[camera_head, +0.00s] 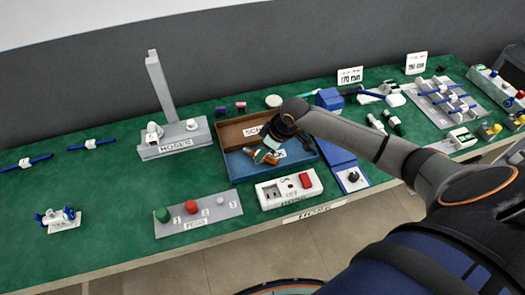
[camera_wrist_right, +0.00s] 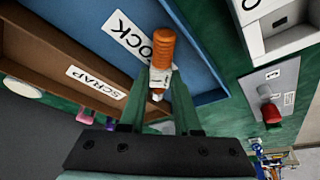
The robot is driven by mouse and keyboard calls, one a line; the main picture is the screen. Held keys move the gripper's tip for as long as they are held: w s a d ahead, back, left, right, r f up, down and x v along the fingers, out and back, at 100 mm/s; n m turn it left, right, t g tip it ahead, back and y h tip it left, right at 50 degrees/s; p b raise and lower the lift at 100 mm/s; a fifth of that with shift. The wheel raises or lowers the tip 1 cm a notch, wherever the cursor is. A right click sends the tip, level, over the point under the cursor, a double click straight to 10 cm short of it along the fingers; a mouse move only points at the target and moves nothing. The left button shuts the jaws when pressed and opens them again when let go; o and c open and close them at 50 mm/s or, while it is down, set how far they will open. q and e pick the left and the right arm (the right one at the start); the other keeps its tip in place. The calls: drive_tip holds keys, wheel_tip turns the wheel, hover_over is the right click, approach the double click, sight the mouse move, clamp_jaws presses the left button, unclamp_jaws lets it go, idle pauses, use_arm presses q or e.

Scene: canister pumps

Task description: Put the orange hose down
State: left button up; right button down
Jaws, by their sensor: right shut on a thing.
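My right gripper (camera_head: 268,152) reaches in from the right, over the two-part tray. It is shut on the orange hose (camera_wrist_right: 163,50), a short orange piece with a pale fitting at the end by the fingers. In the wrist view the gripper (camera_wrist_right: 158,112) has the fitting between its fingertips, and the orange part points away. The hose is over the blue compartment (camera_wrist_right: 95,25) labelled STOCK; I cannot tell whether it touches the floor. The brown compartment (camera_wrist_right: 40,62) labelled SCRAP lies beside it. My left gripper is not in view.
A white switch box (camera_head: 290,188) with a red button stands in front of the tray. A grey plate with coloured knobs (camera_head: 198,213) is to the front left. A grey stand (camera_head: 176,138) with a tall post is left of the tray.

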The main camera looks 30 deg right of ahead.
drive_tip(key=c, duration=0.6)
unclamp_jaws()
drive_tip(key=shift+f, duration=0.15)
drive_tip(key=p+v, duration=0.1)
drive_tip(key=v, duration=1.1)
drive_tip(key=shift+w+r, duration=0.1)
drive_tip(key=shift+r, duration=0.15)
